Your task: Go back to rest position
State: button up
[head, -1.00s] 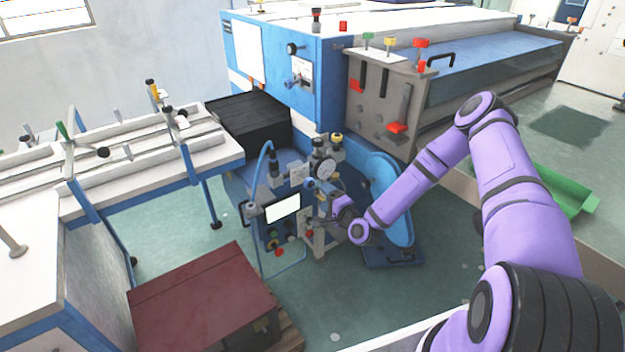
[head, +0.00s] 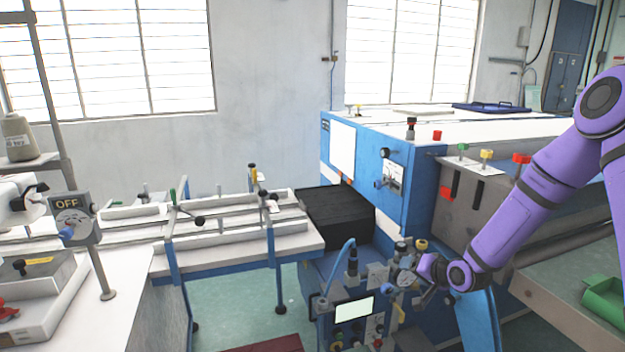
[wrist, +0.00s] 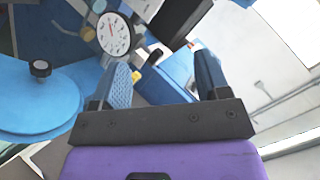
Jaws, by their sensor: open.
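My purple arm comes in from the right in the head view. My gripper (head: 413,284) is in front of the control unit with a lit screen (head: 354,310). In the wrist view my gripper (wrist: 162,82) has its two blue fingers spread apart with nothing between them. A round pressure gauge (wrist: 114,34) lies just beyond the left finger. The gripper's fingertips are small and partly hidden in the head view.
A blue machine (head: 376,165) with a grey lever panel stands behind the arm. A white table with rails (head: 236,246) is at the middle left. An OFF switch box (head: 72,217) stands at the left. A green tray (head: 606,300) is at lower right.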

jog(key=s+d+r+n+g+h, duration=0.1)
jog(key=s+r+h, duration=0.1)
jog(key=s+r, duration=0.45)
jog(key=s+d+r+n+g+h, duration=0.1)
jog(key=s+r+h, duration=0.15)
jog(key=r, duration=0.65)
jog(key=s+d+r+n+g+h, duration=0.1)
jog(key=s+r, duration=0.4)
jog(key=r, duration=0.3)
jog(key=s+r+g, duration=0.1)
jog(key=s+r, duration=0.4)
jog(key=s, duration=0.8)
jog(key=s+a+r+n+g, duration=0.1)
jog(key=s+r, duration=0.4)
jog(key=s, duration=0.7)
jog(key=shift+s+n, duration=0.3)
jog(key=shift+s, duration=0.05)
